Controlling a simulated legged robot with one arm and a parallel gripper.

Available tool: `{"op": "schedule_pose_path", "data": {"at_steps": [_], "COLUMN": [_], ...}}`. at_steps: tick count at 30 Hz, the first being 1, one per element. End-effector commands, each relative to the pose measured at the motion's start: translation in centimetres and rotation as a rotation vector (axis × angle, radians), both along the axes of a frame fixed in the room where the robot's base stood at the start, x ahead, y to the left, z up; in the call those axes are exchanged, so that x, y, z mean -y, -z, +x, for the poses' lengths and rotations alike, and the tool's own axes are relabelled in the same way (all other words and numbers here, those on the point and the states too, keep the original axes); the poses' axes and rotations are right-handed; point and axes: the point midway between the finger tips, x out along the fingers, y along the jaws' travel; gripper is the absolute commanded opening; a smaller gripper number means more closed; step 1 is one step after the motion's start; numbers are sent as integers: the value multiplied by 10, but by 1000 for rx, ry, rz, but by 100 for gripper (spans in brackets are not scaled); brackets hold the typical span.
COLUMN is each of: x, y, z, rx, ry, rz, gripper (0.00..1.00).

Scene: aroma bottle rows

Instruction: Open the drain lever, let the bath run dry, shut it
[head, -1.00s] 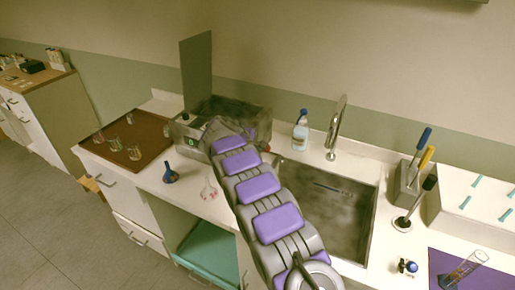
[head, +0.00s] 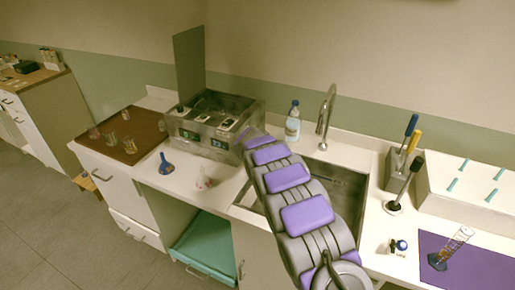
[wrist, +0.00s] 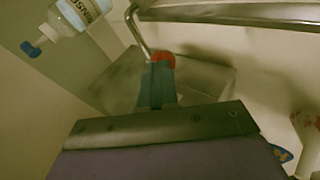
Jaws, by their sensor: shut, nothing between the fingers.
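The bath is a grey metal box (head: 212,122) with its lid raised, on the counter left of the sink. Two small displays show on its front. Its liquid level cannot be told. My gripper (wrist: 160,78) is shut and empty in the wrist view, its fingers pointing at a red part (wrist: 163,59) at the end of a bent metal tube (wrist: 138,30). The red part looks like the drain lever's handle; whether the fingertips touch it cannot be told. In the head view my arm reaches to the bath's right end and hides the lever and fingertips.
A rinse bottle (head: 293,124) stands right of the bath, also in the wrist view (wrist: 78,14). The sink (head: 342,187) and tap (head: 325,117) are further right. A blue flask (head: 166,165) and a pinkish-white item (head: 204,182) stand before the bath.

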Motion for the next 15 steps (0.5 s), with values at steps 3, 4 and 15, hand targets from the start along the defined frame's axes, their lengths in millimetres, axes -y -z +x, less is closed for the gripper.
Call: {"op": "schedule_pose_path", "data": {"at_steps": [3, 4, 15], "x": [2, 2, 1], "y": [4, 5, 12], "z": [0, 0, 1], "rx": [0, 0, -5], "ry": [1, 1, 1], "rz": [-1, -1, -2], "gripper": [0, 0, 0]}}
